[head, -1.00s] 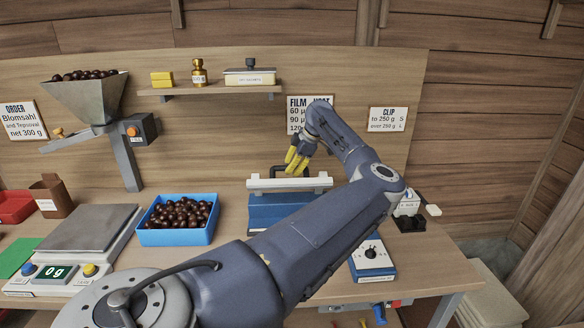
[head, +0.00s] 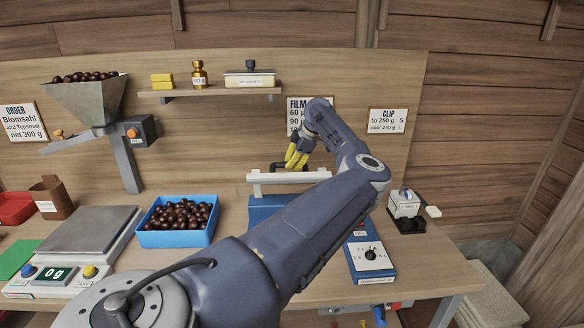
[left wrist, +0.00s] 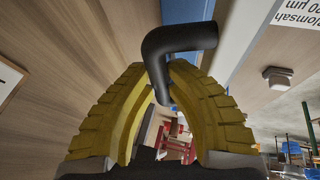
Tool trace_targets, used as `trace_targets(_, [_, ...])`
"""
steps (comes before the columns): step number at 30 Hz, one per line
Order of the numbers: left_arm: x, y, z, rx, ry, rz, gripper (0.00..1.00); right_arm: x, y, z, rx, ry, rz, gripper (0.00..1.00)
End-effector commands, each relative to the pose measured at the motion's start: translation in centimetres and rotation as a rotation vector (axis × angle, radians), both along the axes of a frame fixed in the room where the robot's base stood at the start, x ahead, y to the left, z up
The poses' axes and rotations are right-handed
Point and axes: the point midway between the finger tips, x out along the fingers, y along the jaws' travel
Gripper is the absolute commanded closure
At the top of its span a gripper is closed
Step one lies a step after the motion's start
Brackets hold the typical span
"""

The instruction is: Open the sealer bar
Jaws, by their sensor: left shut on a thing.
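The sealer stands on the bench in the head view, with a blue body (head: 262,208) and a white sealer bar (head: 270,178) across its top. The bar sits a little above the body. A black bent handle (head: 278,167) rises from the bar. My left gripper (head: 295,160), with yellow fingers, is at this handle and shut on it. In the left wrist view, the black handle (left wrist: 180,42) runs down between the two yellow fingers (left wrist: 165,88). My left arm covers the right part of the sealer's body. My right gripper is not in view.
A blue crate (head: 175,238) of chestnuts and a scale (head: 75,235) stand left of the sealer. A blue dial box (head: 371,258) is to the right, near a small white device (head: 404,205). A shelf (head: 210,91) hangs behind, above the bench.

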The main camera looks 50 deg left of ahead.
Motion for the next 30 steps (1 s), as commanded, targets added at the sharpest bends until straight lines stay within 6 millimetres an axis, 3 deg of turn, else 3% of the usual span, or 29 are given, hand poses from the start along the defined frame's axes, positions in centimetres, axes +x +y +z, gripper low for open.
trace_targets(12, [0.2, 0.5, 0.06, 0.001, 0.001, 0.002, 1.0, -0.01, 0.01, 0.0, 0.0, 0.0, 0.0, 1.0])
trace_targets(13, [0.2, 0.5, 0.06, 0.001, 0.001, 0.002, 0.81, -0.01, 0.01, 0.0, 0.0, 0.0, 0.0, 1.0])
trace_targets(19, [0.22, 0.47, 0.08, 0.001, 0.0, 0.002, 0.59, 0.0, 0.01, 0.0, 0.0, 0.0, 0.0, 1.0])
trace_targets(30, [0.45, 0.06, 0.78, 0.0, -0.002, 0.0, 0.59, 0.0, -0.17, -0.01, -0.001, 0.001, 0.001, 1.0])
